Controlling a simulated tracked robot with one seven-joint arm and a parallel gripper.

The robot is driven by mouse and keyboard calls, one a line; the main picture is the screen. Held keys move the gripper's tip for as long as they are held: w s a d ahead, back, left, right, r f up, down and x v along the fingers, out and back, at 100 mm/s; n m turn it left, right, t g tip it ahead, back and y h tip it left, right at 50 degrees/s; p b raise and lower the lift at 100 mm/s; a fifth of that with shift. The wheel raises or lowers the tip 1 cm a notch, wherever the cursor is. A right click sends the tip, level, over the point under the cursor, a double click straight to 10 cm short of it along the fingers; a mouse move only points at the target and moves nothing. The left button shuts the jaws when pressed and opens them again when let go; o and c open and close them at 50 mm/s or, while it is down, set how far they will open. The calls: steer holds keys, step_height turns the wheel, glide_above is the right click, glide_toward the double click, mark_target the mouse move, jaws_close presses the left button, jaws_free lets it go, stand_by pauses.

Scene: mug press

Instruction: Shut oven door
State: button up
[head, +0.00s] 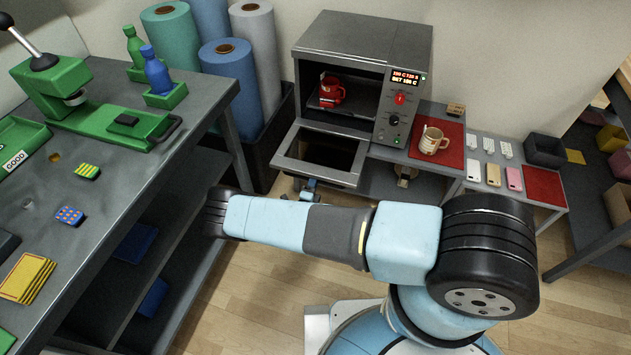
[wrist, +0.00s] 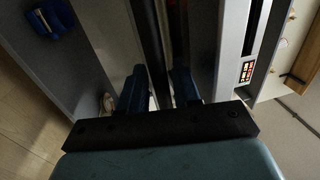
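The grey oven (head: 355,70) stands on a low bench against the wall. Its door (head: 346,177) is hinged along the bottom and folded down, sticking out toward me with a dark window. A red mug (head: 332,92) stands inside the cavity. My gripper (head: 308,187) is beside the front edge of the lowered door, partly hidden behind my arm. In the wrist view, its two blue fingers (wrist: 159,90) are apart with a gap between them, and a dark strip runs behind the gap. Whether they touch the door cannot be told.
A cream mug (head: 432,140) stands on a red mat right of the oven. Phones (head: 493,174) lie farther right. A workbench (head: 125,190) with a green press (head: 90,95) stands left. Fabric rolls (head: 232,75) stand in a dark bin. Wooden floor is clear in front.

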jaws_close()
